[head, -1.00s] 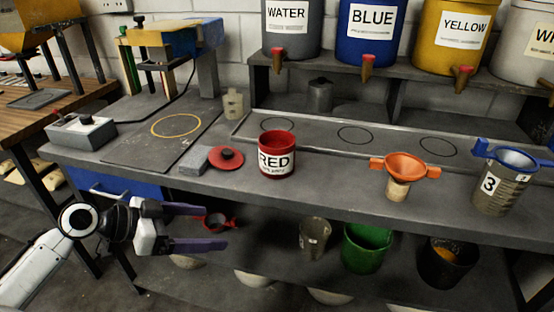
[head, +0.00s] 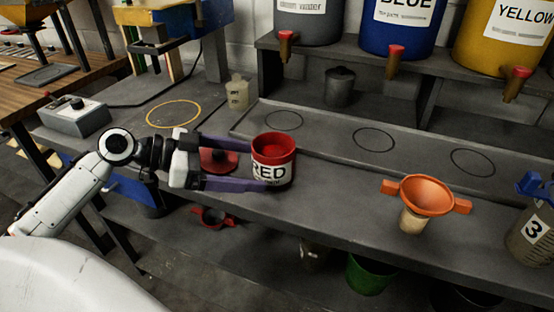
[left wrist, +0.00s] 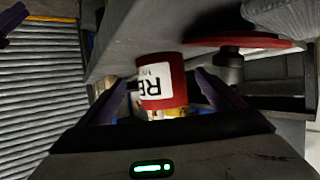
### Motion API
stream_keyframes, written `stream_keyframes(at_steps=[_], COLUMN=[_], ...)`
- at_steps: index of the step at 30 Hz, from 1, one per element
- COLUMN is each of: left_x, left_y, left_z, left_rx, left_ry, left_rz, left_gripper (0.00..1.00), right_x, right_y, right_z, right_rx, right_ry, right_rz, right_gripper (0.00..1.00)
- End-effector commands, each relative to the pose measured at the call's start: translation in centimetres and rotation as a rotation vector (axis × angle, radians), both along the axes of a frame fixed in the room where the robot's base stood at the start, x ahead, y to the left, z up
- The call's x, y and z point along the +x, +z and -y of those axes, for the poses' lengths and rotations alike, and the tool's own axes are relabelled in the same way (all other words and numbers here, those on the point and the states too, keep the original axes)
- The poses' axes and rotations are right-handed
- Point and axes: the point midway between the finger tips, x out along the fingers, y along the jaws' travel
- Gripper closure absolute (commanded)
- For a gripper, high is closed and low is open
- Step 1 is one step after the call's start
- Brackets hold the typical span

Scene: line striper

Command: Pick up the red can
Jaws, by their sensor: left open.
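The red can (head: 272,160) stands upright on the grey bench, open at the top, with a white label reading "RED". It also shows in the left wrist view (left wrist: 163,85), between the fingers. My left gripper (head: 262,165) is open and level with the can, its purple fingers reaching toward it from the left. One finger passes behind the can and the other ends at its front side. I cannot tell whether either finger touches it.
A red lid (head: 219,161) lies on the bench, partly behind the left gripper. Labelled buckets stand on the shelf behind. The bench between can and funnel is clear.

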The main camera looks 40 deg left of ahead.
Motion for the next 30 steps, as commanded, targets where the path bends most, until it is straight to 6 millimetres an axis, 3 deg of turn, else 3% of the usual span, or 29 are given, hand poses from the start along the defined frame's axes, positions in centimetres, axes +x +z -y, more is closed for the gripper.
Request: stream_keyframes(at_steps=[6, 18, 27, 30], left_x=[1.2, 4.6, 4.9, 4.9], left_y=[-0.6, -2.2, -2.6, -2.6], left_z=[0.9, 3.6, 3.9, 3.9], left_rx=[0.002, 0.000, 0.001, 0.001], left_ry=[0.000, 0.001, 0.002, 0.002], left_rz=[0.001, 0.001, 0.000, 0.000], left_gripper=[0.11, 0.11, 0.11, 0.25], right_x=[-0.7, -0.2, 0.0, -0.1], right_y=[-0.4, 0.9, 0.9, 0.9], right_z=[0.1, 0.2, 0.2, 0.3], right_rx=[-0.001, 0.001, -0.001, -0.001], right_ry=[-0.002, -0.005, -0.005, -0.005], right_rz=[-0.016, -0.003, -0.002, -0.003], right_gripper=[0.69, 0.69, 0.69, 0.69])
